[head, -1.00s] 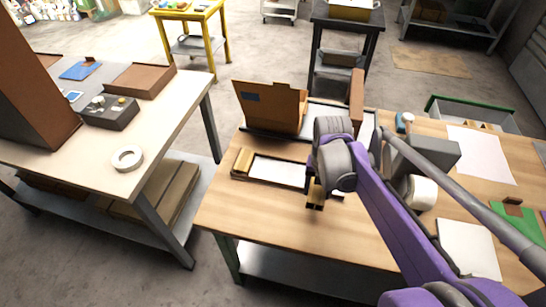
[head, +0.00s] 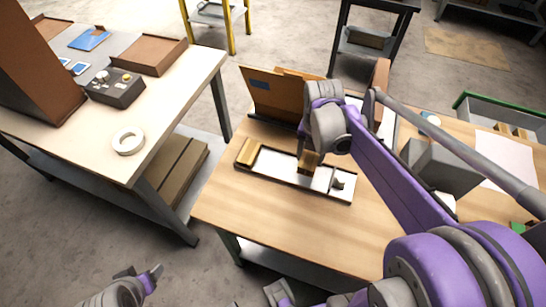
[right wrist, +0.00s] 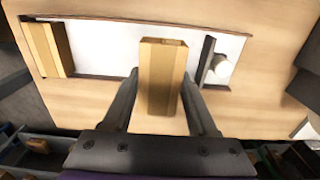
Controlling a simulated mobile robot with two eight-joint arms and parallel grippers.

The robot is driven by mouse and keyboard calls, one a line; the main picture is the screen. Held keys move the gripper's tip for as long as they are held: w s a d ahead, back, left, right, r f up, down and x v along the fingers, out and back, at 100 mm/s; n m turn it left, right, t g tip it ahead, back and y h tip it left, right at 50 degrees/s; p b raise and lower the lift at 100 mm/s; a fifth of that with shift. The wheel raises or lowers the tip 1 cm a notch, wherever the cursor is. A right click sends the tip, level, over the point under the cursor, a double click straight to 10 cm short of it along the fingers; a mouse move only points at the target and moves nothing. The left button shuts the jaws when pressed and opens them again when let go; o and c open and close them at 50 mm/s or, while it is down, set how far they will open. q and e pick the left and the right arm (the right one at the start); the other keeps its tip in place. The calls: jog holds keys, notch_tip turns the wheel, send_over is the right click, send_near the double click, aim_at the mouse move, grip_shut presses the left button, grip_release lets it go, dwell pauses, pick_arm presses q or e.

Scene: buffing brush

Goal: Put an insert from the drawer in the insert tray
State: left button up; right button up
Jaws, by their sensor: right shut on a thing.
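The insert tray (head: 285,180) is long, with a dark rim and white floor, on the wooden bench. One tan insert (head: 247,152) stands at its left end, also seen in the right wrist view (right wrist: 47,47). My right gripper (head: 308,170) is shut on another tan insert (right wrist: 162,78), held upright over the middle of the tray. Whether that insert touches the floor cannot be told. A dark plate with a white knob (right wrist: 216,66) is at the tray's right end. My left gripper (head: 140,275) is at the bottom left, away from the bench; its jaw opening is unclear.
A brown upright holder (head: 272,95) stands behind the tray. A grey, green-edged open container (head: 470,108), possibly the drawer, is at the right with tan blocks. The bench front (head: 260,212) is clear. Another table (head: 165,110) with a tape ring (head: 128,142) stands left.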

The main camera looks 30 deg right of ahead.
send_over(273, 164)
jog(key=shift+a+f, duration=0.15)
jog(key=shift+f, duration=3.35)
jog(key=shift+f, duration=0.2)
jog(key=o, duration=1.3)
